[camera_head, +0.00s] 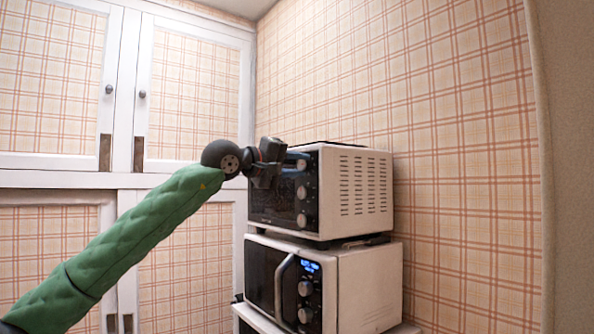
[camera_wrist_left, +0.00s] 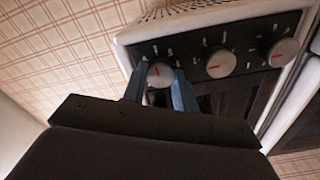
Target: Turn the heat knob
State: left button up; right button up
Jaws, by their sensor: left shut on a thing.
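A white toaster oven (camera_head: 355,195) with a dark front has three round light knobs in a column on its control strip. My left gripper (camera_head: 296,160) reaches in from the left to the top knob (camera_head: 302,165). In the left wrist view, its two blue-grey fingers are shut on this top knob (camera_wrist_left: 160,74), one on each side. The knob's red mark shows between the fingers. The middle knob (camera_wrist_left: 221,63) and bottom knob (camera_wrist_left: 283,52) are clear of the gripper. The knob labels are too small to read. My right gripper is in neither view.
The oven stands on a white microwave (camera_head: 365,285) with a lit blue display and a curved handle (camera_head: 282,285). White cabinets (camera_head: 120,180) with plaid panels stand behind on the left. A plaid wall (camera_head: 460,150) closes the right side.

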pick_arm(q)
jog(key=shift+f+m, duration=0.2)
jog(key=shift+m, duration=0.5)
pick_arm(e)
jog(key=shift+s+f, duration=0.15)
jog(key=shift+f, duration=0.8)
pick_arm(q)
jog(key=shift+d, duration=0.1)
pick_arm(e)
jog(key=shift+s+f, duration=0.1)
pick_arm(q)
jog(key=o, duration=0.7)
